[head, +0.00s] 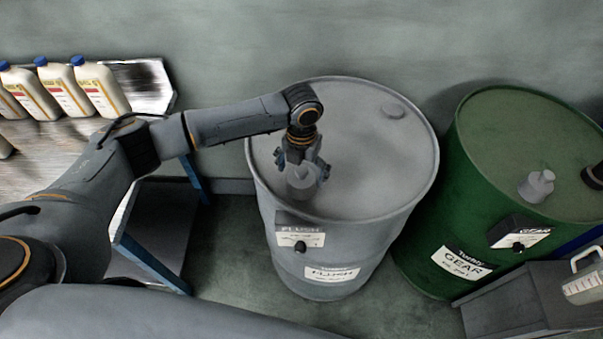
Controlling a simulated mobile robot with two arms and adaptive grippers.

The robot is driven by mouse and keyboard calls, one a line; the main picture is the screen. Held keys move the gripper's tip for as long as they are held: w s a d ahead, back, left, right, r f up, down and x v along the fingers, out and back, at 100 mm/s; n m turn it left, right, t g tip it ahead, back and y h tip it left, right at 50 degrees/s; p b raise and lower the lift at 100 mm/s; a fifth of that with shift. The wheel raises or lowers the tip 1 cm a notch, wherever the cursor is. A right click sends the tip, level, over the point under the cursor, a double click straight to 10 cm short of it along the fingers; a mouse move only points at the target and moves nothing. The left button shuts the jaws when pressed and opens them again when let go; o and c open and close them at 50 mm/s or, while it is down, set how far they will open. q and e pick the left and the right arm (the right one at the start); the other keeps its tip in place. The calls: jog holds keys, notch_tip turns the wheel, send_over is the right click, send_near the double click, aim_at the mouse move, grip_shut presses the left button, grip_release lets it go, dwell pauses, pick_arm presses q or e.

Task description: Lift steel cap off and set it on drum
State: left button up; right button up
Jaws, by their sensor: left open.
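The grey drum labelled FLUSH (385,165) stands upright in the middle of the head view. A small steel-grey cap (301,187) sits on the near left part of its lid. My left gripper (302,172) points down over this cap, with its fingers open on either side of it. The fingers and wrist hide the cap's upper part, and I cannot tell whether they touch it.
A flat grey bung (393,111) is at the lid's back right. The green GEAR drum (480,150) stands to the right with a steel cap (537,185) on top. Bottles (97,87) stand on a bench at left. A measuring jug (585,285) is at lower right. The lid's middle is clear.

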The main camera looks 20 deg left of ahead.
pick_arm(q)
jog(key=c, duration=1.3)
jog(key=shift+c, duration=0.2)
jog(key=shift+r, duration=0.15)
